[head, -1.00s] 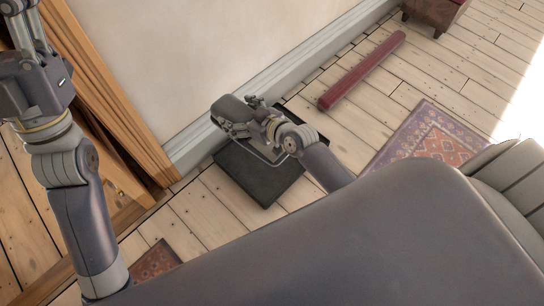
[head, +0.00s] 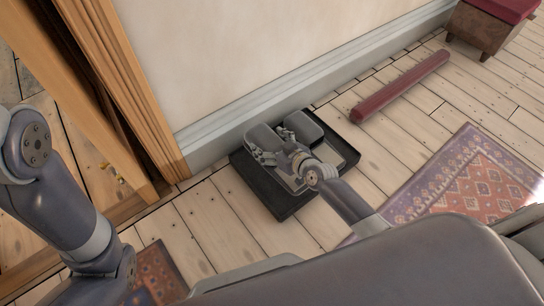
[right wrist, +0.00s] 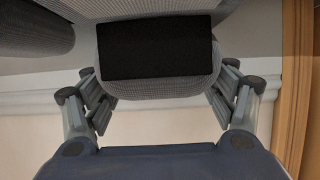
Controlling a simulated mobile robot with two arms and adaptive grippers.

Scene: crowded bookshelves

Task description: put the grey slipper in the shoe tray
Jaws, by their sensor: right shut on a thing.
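The shoe tray (head: 262,198) is a flat black tray on the floor against the wall. The grey slipper (head: 263,137) is at its back left part, held by my right gripper (head: 273,147). In the right wrist view the slipper (right wrist: 157,84) shows between both fingers of the right gripper (right wrist: 163,97), with a black patch on it. I cannot tell whether the slipper touches the tray. A second grey slipper (head: 304,125) is at the tray's back right. My left arm shows at the left, but its gripper is out of view.
A white skirting board (head: 225,138) runs behind the tray. A long dark red bar (head: 402,86) lies on the floor to the right. A patterned rug (head: 462,182) lies at the right. A wooden door frame (head: 135,90) stands at the left.

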